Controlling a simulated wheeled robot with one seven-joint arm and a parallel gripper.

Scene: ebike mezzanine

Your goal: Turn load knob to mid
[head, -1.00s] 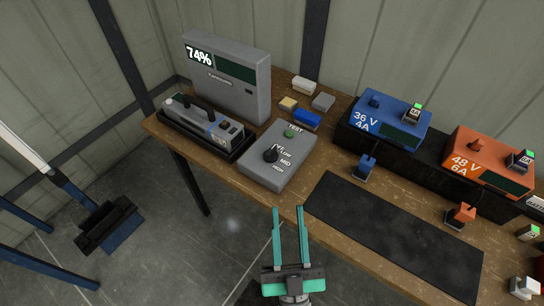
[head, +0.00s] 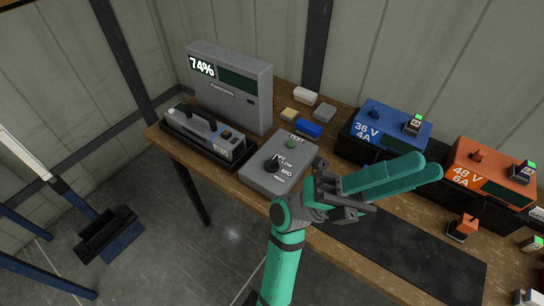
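The load knob (head: 271,164) is a black knob on a sloped grey test box (head: 262,181) in the head view. Labels beside it read LOW, MID (head: 286,172) and HIGH, with a partly covered label above LOW. The knob's pointer seems to aim up toward that top label, but it is small. A green TEST button (head: 291,144) is near the box's top. My gripper (head: 415,171) is right of the box, apart from the knob, its teal fingers pointing right. They overlap from this side, so their gap cannot be told. My wrist covers the box's lower right corner.
A grey display unit (head: 230,87) reading 74% stands behind a battery in a black cradle (head: 205,136), left of the box. Blue (head: 390,130) and orange (head: 492,165) chargers stand at right. A dark mat (head: 410,258) lies in front. Small blocks (head: 309,128) sit behind the box.

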